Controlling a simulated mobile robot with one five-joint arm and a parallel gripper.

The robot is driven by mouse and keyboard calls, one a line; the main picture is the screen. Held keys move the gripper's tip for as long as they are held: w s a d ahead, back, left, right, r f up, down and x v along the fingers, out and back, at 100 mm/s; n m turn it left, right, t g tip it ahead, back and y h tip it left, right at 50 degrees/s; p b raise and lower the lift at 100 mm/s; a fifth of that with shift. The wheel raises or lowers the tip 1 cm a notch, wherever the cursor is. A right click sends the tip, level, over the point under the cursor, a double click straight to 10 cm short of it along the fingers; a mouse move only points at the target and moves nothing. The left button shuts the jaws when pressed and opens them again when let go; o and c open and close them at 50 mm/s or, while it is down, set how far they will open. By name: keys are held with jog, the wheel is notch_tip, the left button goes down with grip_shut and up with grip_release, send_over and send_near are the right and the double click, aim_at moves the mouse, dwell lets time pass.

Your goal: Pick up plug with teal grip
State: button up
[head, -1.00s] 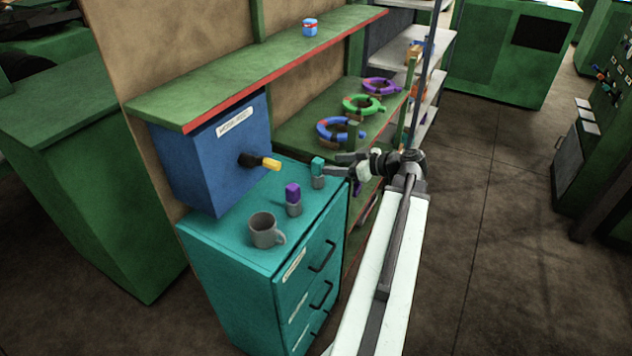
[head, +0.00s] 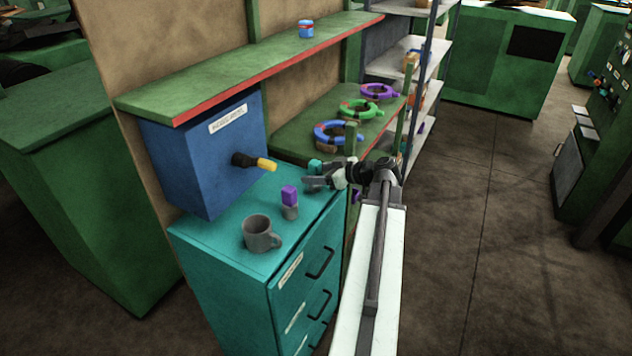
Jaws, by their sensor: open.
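The plug with the teal grip (head: 314,165) stands at the back right of the teal cabinet top (head: 222,238). Only its teal upper part shows clearly; my gripper hides its grey lower part. My gripper (head: 312,182) is open at the plug, reaching in from the right. I cannot tell whether the plug is between the fingers or just behind them, or whether they touch it. A similar plug with a purple grip (head: 289,195) stands nearer on the same top, left of my gripper.
A grey mug (head: 258,233) stands at the front of the cabinet top. A blue box (head: 200,155) with a black and yellow handle (head: 255,162) sticking out is at the left. A green shelf (head: 250,68) hangs above. Coloured rings (head: 338,133) lie on a board behind my gripper.

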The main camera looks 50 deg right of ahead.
jog(key=shift+w+f, duration=0.2)
jog(key=shift+w, duration=0.15)
jog(key=shift+s+r, duration=0.1)
grip_shut()
jog(key=shift+r, duration=0.1)
